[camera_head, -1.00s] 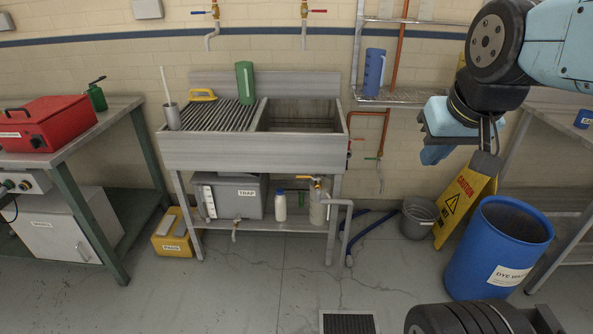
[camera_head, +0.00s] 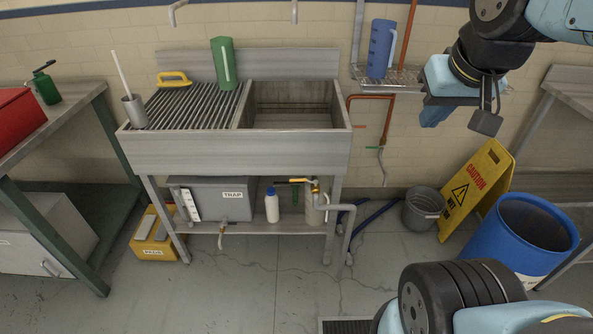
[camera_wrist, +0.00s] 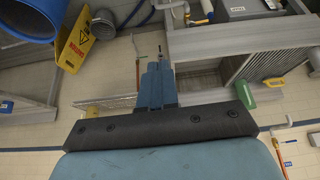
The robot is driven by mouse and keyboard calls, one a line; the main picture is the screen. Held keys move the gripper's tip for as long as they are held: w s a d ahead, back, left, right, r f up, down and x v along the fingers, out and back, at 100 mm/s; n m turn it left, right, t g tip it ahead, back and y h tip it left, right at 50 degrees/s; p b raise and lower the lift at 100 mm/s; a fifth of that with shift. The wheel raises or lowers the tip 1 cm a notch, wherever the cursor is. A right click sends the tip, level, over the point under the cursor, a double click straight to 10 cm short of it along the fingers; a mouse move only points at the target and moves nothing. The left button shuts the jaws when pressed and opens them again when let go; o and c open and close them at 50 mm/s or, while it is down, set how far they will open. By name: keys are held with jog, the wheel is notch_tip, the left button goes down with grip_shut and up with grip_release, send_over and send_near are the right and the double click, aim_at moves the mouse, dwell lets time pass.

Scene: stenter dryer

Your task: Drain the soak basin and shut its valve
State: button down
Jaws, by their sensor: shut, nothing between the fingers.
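The soak basin (camera_head: 293,147) is the deep right half of a grey steel sink unit. I cannot tell whether water stands in it. The lever lies about level, pointing left. My gripper (camera_head: 436,116) hangs in the air to the right of the sink, well apart from basin and valve. Its blue fingers are together and empty. In the wrist view my gripper (camera_wrist: 156,80) points toward the wall side, with the sink unit to its right.
A grey TRAP box (camera_head: 222,198) and a white bottle (camera_head: 272,206) stand on the shelf left of the valve. A grey bucket (camera_head: 422,211), a yellow caution sign (camera_head: 474,190) and a blue drum (camera_head: 520,240) stand to the right. The floor before the sink is clear.

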jog(key=w+a+f+n+t, duration=0.15)
jog(key=w+f+n, duration=0.25)
jog(key=w+f, duration=0.55)
jog(key=w+a+f+n, duration=0.2)
jog(key=w+f+n, duration=0.3)
jog(key=w, duration=0.8)
jog(key=w+a+f+n+y, duration=0.2)
jog(key=a+f+n+y, duration=0.3)
jog(key=f, duration=0.8)
jog(key=w+a+f+n, duration=0.1)
jog(key=a+f+n, duration=0.2)
jog(key=a+f, duration=0.7)
jog(key=w+a+f, duration=0.1)
jog(key=w+f, duration=0.8)
jog(key=f, duration=0.1)
jog(key=shift+g, duration=0.45)
